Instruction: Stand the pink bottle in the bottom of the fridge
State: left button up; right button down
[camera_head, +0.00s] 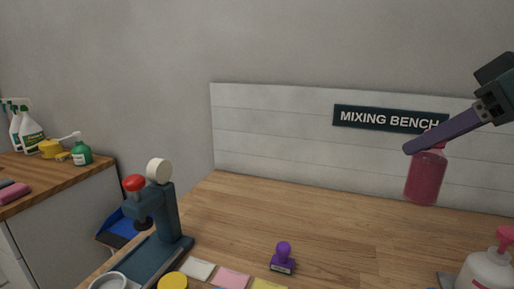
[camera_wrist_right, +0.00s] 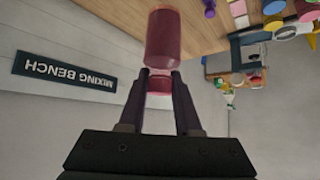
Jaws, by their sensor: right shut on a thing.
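The pink bottle (camera_head: 427,178) hangs upright in the air above the mixing bench (camera_head: 340,218), at the right of the head view. My right gripper (camera_head: 422,144) is shut on its upper part. In the right wrist view the bottle (camera_wrist_right: 163,40) sits between the two fingers of the gripper (camera_wrist_right: 160,82), which close on its narrow neck end. The bottle's body is clear of the fingers. My left gripper is not in view. The fridge cannot be made out in either view.
A dark press (camera_head: 160,220) with a red knob stands at the bench's left. A purple stamp (camera_head: 283,258) and coloured pads lie at the front. A white pump bottle (camera_head: 487,268) stands at lower right. A side counter (camera_head: 60,180) holds spray bottles. The bench middle is clear.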

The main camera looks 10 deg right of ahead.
jog(key=s+a+r+n+g+y+p, duration=0.3)
jog(key=s+a+r+n+g+y, duration=0.15)
jog(key=s+a+r+n, duration=0.55)
notch_tip(320, 180, up, 34)
jog(key=s+a+m+t+p, duration=0.1)
jog(key=m+p, duration=0.1)
jog(key=p, duration=3.5)
jog(key=shift+s+a+y+p, duration=0.3)
jog(key=shift+a+y, duration=0.05)
jog(key=shift+a, duration=0.05)
jog(key=shift+a+r, duration=0.1)
